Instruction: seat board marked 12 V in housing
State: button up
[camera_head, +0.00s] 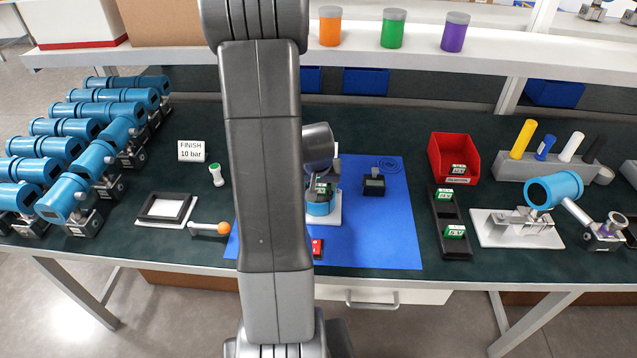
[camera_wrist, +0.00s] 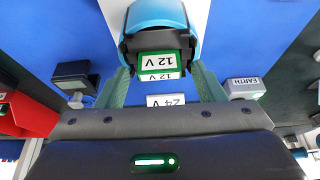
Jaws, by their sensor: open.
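The blue housing (camera_head: 320,208) stands on a white base on the blue mat, mouth towards me; in the wrist view it is the blue round body (camera_wrist: 158,14) with a dark opening. The green board marked 12 V (camera_wrist: 160,62) sits at the housing's mouth, its labelled faces showing. How deep it sits I cannot tell. My gripper (camera_wrist: 160,74) is open, with one pale green finger on each side of the board; small gaps seem to show. In the head view my arm hides much of this spot.
A white 24 V label (camera_wrist: 165,100) lies beyond the gripper. A black box (camera_head: 374,186) stands right of the housing. Further right are a black tray (camera_head: 447,215) with green boards and a red bin (camera_head: 437,152). An EARTH-labelled block (camera_wrist: 243,88) is close to one finger.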

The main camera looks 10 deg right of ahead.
jog(key=shift+r, duration=0.6)
jog(key=v, duration=1.1)
jog(key=shift+p, duration=0.45)
jog(key=shift+s, duration=0.15)
jog(key=b+x, duration=0.1)
jog(key=x, duration=1.1)
jog(key=shift+f, duration=0.25)
jog(key=shift+r, duration=0.2)
